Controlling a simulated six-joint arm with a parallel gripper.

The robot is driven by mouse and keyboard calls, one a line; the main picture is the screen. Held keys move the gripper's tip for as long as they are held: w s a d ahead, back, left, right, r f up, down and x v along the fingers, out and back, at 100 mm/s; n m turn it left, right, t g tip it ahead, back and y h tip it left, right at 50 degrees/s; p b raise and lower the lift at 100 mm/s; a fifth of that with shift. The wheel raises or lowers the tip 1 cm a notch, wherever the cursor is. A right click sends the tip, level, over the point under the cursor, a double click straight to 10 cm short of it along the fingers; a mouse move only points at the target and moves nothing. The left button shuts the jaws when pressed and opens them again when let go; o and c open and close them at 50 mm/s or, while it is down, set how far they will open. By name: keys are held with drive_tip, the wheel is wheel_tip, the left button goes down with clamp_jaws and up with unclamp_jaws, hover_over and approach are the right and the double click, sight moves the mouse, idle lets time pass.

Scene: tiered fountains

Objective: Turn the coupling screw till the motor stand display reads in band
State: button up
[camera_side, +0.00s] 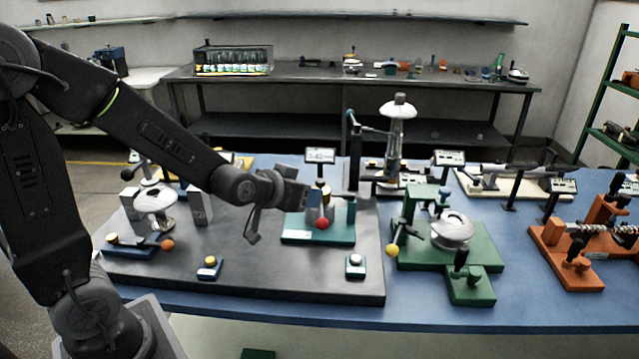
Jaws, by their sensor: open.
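A small stand on a teal base (318,237) sits on the dark grey plate, with upright metal and tan blocks and a red ball-shaped knob (322,223) at its front. A small display (320,156) stands above it on a post; its digits are too small to read surely. I cannot tell which part is the coupling screw. My gripper (304,194) is at the left side of this stand, level with its upper blocks, pointing right. It is open, and nothing shows held in it. Whether it touches the stand cannot be told; its far side is hidden.
A green fixture (450,247) and an orange fixture (574,262) stand right. The plate's front middle is clear.

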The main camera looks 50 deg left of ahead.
sight(318, 183)
drive_tip(key=w+a+f+n+t+y, duration=0.25)
drive_tip(key=a+f+t+y, duration=0.25)
drive_tip(key=a+f, duration=0.3)
drive_tip(key=shift+m, duration=0.25)
drive_tip(key=x, duration=0.4)
drive_tip(key=f+x, duration=0.1)
drive_tip(key=x, duration=0.8)
drive_tip(key=shift+w+d+f, duration=0.15)
drive_tip(key=shift+w, duration=0.25)
drive_tip(key=c, duration=0.9)
drive_tip(key=shift+m+h, duration=0.3)
drive_tip(key=shift+h, duration=0.2)
